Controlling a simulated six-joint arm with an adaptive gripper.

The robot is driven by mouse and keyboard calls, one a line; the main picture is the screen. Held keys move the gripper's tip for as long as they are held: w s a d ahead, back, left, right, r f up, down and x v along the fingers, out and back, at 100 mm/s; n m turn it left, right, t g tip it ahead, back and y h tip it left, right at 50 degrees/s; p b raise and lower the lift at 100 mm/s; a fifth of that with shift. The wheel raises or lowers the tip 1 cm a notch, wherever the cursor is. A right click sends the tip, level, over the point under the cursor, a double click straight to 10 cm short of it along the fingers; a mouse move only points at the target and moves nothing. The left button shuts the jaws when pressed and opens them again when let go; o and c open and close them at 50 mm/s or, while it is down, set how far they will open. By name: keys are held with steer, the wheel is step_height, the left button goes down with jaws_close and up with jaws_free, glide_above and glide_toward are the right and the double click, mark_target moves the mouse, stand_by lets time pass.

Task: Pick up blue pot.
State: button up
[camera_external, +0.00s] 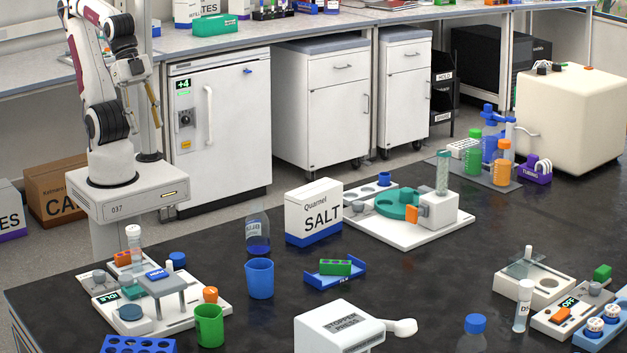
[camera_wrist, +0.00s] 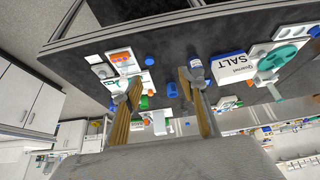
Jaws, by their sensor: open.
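The blue pot (camera_external: 260,279) is an open cup standing upright on the black bench, left of centre in the external view. A small blue shape between my fingers in the wrist view (camera_wrist: 172,90) appears to be the same pot. My gripper (camera_wrist: 160,77) is open and empty, its two tan fingers spread apart. In the external view my gripper (camera_external: 143,112) hangs high beside my arm, well left of the pot and not touching it.
A white stopper press (camera_external: 340,327) stands in front.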

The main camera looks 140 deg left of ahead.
steer(key=w+a+n+t+y, duration=0.2)
steer(key=w+a+n, duration=0.1)
steer(key=w+a, duration=1)
steer(key=w+a+f+n+y, duration=0.2)
steer(key=w+a+f, duration=0.1)
steer(key=w+a, duration=0.85)
steer(key=n+y, duration=0.5)
steer(key=y, duration=0.2)
glide_toward(384, 180)
steer(key=a, duration=0.3)
steer(key=shift+w, duration=0.1)
steer(key=shift+a, duration=0.1)
steer(key=shift+x, duration=1.25)
steer(key=shift+w+f, duration=0.1)
